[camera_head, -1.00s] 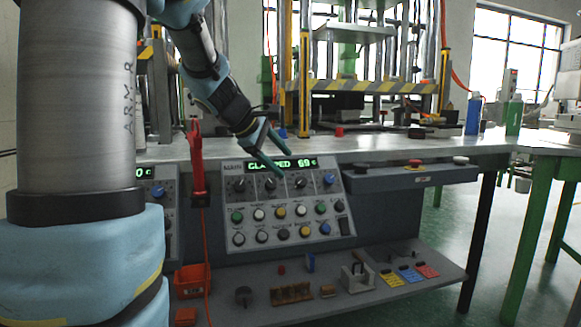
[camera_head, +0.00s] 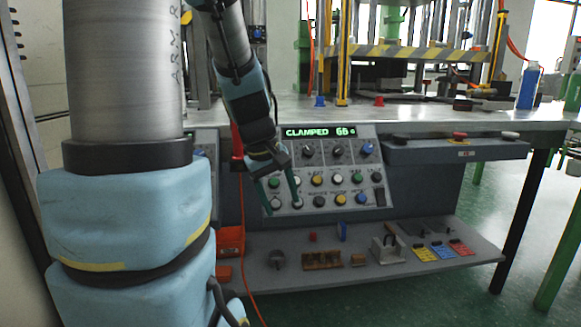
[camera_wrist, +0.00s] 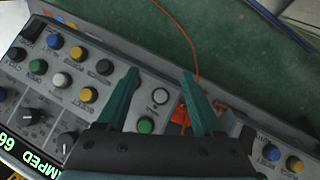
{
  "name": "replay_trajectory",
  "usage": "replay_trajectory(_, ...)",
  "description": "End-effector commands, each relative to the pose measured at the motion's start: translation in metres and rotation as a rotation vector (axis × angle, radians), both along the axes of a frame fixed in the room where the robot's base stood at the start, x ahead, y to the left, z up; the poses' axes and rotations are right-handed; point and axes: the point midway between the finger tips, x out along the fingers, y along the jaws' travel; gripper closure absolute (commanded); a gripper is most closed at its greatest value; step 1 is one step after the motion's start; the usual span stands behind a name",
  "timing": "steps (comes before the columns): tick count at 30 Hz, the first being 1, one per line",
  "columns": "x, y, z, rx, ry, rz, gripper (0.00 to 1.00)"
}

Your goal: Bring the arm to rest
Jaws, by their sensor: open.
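My gripper (camera_head: 283,196) is open and empty in front of the left part of the control panel (camera_head: 330,203) in the head view. Its two green fingers point down and stand apart. In the wrist view my gripper (camera_wrist: 158,75) shows its fingers spread, with a white button (camera_wrist: 160,96) and a green button (camera_wrist: 146,125) of the panel seen between them. I cannot tell whether a fingertip touches the panel. The panel display (camera_head: 320,132) reads CLAMPED and 66.
A lower shelf (camera_head: 300,277) holds small blocks, a metal bracket (camera_head: 388,248) and coloured tags. The press table (camera_head: 440,117) runs above the panel.

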Motion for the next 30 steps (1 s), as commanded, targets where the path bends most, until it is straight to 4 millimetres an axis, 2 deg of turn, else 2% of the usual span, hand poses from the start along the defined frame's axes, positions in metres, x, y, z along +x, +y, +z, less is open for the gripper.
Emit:
replay_trajectory(1, -0.016, 0.010, -0.016, 0.064, 0.009, -0.076, 0.32)
replay_trajectory(3, -0.036, 0.023, -0.034, 0.148, 0.016, -0.190, 0.32)
replay_trajectory(7, -0.069, 0.044, -0.060, 0.273, 0.029, -0.399, 0.32)
replay_trajectory(9, -0.083, 0.052, -0.066, 0.323, 0.033, -0.501, 0.32)
replay_trajectory(10, -0.079, 0.051, -0.049, 0.318, 0.027, -0.490, 0.32)
replay_trajectory(20, -0.078, 0.050, 0.026, 0.314, 0.028, -0.481, 0.32)
replay_trajectory(30, -0.077, 0.050, 0.134, 0.313, 0.028, -0.479, 0.32)
